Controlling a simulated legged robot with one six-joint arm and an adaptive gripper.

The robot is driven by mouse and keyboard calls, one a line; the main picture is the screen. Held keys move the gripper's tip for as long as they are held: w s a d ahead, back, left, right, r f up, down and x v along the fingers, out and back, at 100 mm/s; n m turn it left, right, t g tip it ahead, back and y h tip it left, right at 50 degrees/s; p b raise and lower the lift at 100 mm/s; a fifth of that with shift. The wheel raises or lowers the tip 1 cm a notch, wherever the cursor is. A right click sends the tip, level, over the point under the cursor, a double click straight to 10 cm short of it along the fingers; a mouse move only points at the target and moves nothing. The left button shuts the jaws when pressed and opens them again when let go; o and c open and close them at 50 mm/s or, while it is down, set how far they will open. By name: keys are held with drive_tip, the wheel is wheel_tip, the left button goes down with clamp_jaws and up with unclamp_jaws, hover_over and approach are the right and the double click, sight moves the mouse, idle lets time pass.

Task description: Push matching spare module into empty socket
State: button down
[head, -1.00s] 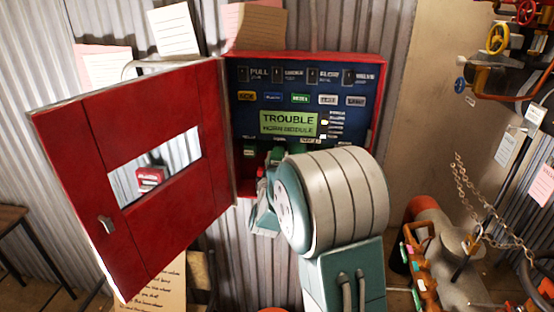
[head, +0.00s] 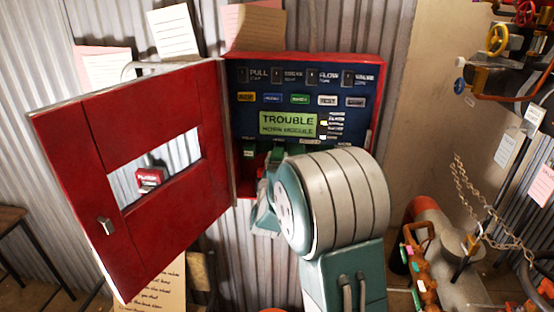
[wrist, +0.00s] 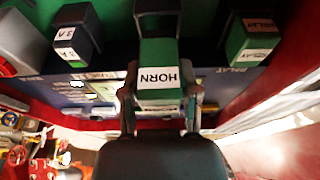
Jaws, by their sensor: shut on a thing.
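The horn module (wrist: 158,78), green with a white HORN label, is between the two fingers of my gripper (wrist: 160,105) in the wrist view. My gripper is shut on it. The module is in line with the row of modules, against the green back of the panel; I cannot tell how deep it sits in its socket, which is hidden. In the head view the red panel box (head: 378,85) is open, and its green display (head: 288,124) reads TROUBLE, HORN MODULE.
A RELAY module (wrist: 252,45) is at the right and a 3A module (wrist: 76,35) at the left in the wrist view. Pipes and a chain (head: 480,215) are at right.

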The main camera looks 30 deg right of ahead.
sight(279, 153)
drive_tip(key=shift+w+d, duration=0.45)
drive_tip(key=shift+w, duration=0.2)
drive_tip(key=shift+w+d, duration=0.4)
drive_tip(key=shift+w, duration=0.2)
idle(0.4)
drive_tip(key=shift+c, duration=1.3)
unclamp_jaws()
drive_tip(key=v, duration=1.2)
drive_tip(key=shift+w, duration=0.1)
